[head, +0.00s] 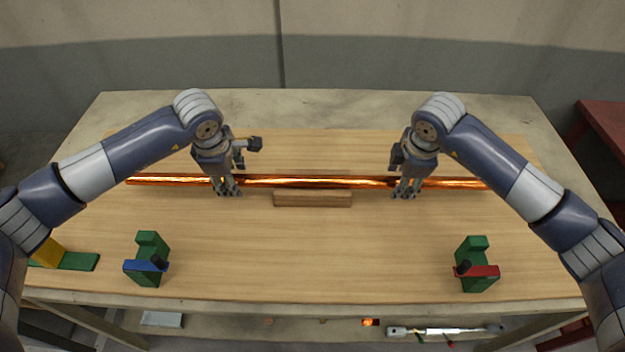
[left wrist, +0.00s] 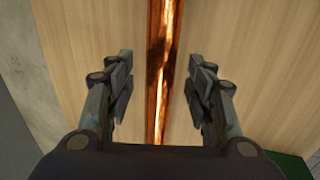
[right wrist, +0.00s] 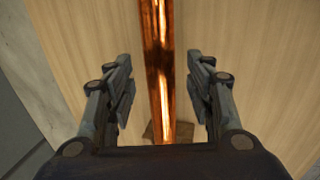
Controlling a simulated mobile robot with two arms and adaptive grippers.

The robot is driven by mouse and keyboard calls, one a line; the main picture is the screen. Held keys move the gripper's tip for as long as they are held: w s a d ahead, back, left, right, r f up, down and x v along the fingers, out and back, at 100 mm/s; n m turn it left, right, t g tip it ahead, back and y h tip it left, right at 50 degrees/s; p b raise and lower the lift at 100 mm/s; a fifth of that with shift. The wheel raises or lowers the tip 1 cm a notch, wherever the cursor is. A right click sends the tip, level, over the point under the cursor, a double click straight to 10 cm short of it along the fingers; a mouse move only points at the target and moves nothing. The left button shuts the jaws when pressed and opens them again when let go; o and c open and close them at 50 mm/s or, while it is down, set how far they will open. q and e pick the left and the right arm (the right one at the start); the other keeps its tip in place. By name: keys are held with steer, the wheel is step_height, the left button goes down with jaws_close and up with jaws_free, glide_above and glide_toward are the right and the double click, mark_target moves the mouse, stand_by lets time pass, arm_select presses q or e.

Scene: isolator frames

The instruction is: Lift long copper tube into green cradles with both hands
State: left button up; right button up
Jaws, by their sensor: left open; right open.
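The long copper tube (head: 305,182) lies across the back half of the wooden board, running left to right. My left gripper (head: 228,193) is over its left part, open. In the left wrist view the tube (left wrist: 161,70) runs between the spread fingers (left wrist: 158,90). My right gripper (head: 404,194) is over its right part, also open, and the right wrist view shows the tube (right wrist: 159,70) between the fingers (right wrist: 160,90). Neither gripper is closed on it. Two green cradles stand nearer the front: one with a blue clip (head: 152,243) at left, one with a red clip (head: 475,250) at right.
A wooden block (head: 312,199) sits at the tube's middle, on the near side. A green and yellow piece (head: 78,261) lies at the front left. The board between the cradles is clear. A lower shelf holds a metal tool (head: 445,331).

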arm_select(q)
steer(key=shift+w+f, duration=0.1)
steer(key=shift+f, duration=0.1)
arm_select(e)
steer(key=shift+f, duration=0.25)
arm_select(q)
jaws_close()
arm_select(e)
jaws_close()
arm_select(q)
steer(key=shift+w+r, duration=0.15)
steer(key=shift+r, duration=0.1)
arm_select(e)
steer(key=shift+w+r, duration=0.2)
steer(key=shift+r, duration=0.05)
